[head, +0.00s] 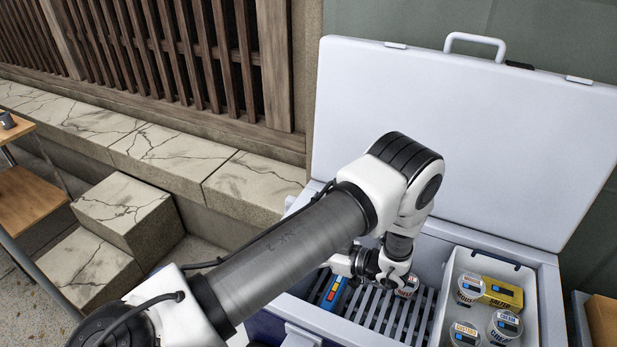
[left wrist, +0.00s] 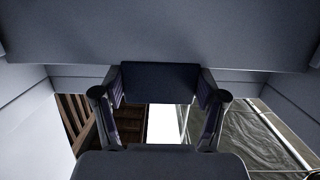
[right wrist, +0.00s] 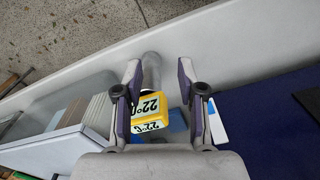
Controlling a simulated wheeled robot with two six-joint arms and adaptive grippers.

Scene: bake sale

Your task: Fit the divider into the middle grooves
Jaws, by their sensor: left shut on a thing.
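In the left wrist view my left gripper (left wrist: 160,92) is shut on a dark block-like grip (left wrist: 160,76). A broad grey panel (left wrist: 160,35), which looks like the divider, spans the top of that view behind the grip. In the head view my left gripper (head: 372,268) is low inside the open cooler (head: 549,258), above its slatted floor; my arm hides the divider there. I cannot tell whether the panel sits in the grooves. My right gripper (right wrist: 159,78) is open and empty outside the cooler; only its wrist view shows it.
A white basket (head: 447,285) with jars (head: 505,325) and a yellow box (head: 502,293) fills the cooler's right side. A coloured pack (head: 333,292) and a jar (head: 408,286) are near my left gripper. The raised lid (head: 470,140) stands behind. A yellow display (right wrist: 150,107) is near my right fingers.

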